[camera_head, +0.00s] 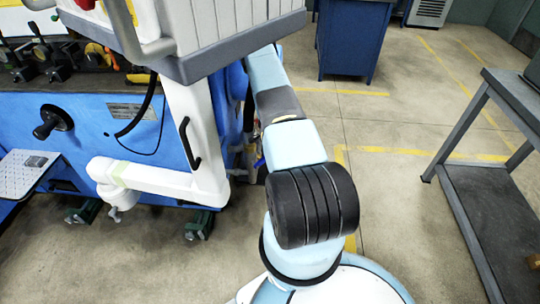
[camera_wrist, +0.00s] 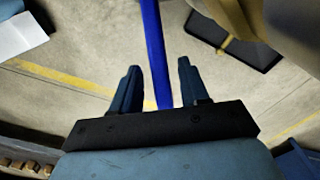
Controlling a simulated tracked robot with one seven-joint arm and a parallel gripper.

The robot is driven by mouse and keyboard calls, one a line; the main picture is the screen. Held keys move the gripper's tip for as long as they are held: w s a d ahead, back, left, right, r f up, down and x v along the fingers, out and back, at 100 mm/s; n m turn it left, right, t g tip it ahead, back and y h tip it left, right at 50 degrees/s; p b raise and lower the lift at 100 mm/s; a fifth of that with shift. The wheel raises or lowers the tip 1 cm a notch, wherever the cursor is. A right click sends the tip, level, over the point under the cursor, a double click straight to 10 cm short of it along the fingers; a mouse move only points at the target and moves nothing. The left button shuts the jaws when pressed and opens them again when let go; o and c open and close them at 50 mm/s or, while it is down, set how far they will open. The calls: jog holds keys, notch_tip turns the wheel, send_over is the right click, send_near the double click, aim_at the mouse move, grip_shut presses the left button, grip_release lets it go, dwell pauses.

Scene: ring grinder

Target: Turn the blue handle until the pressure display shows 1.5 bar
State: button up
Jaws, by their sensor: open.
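A long blue bar, which looks like the blue handle (camera_wrist: 154,40), runs down from the top edge of the wrist view. My gripper (camera_wrist: 158,66) is open, with one dark finger on each side of the bar. The bar's lower end is hidden behind the gripper body. I cannot tell whether the bar lies within the fingers' depth or beyond them, and neither finger visibly presses on it. In the head view my gripper is hidden behind my arm and the machine. The pressure display is not visible in either view.
The blue grinder body (camera_head: 95,105) stands at left, with a white jointed support arm (camera_head: 160,180) in front. A grey workbench (camera_head: 515,95) stands at right and a blue cabinet (camera_head: 352,45) at the back. Floor between them is clear. A dark flat object (camera_wrist: 245,42) lies upper right in the wrist view.

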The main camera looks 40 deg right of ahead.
notch_tip(320, 180, up, 5)
jog(key=shift+r, duration=0.3)
jog(key=shift+s, duration=0.15)
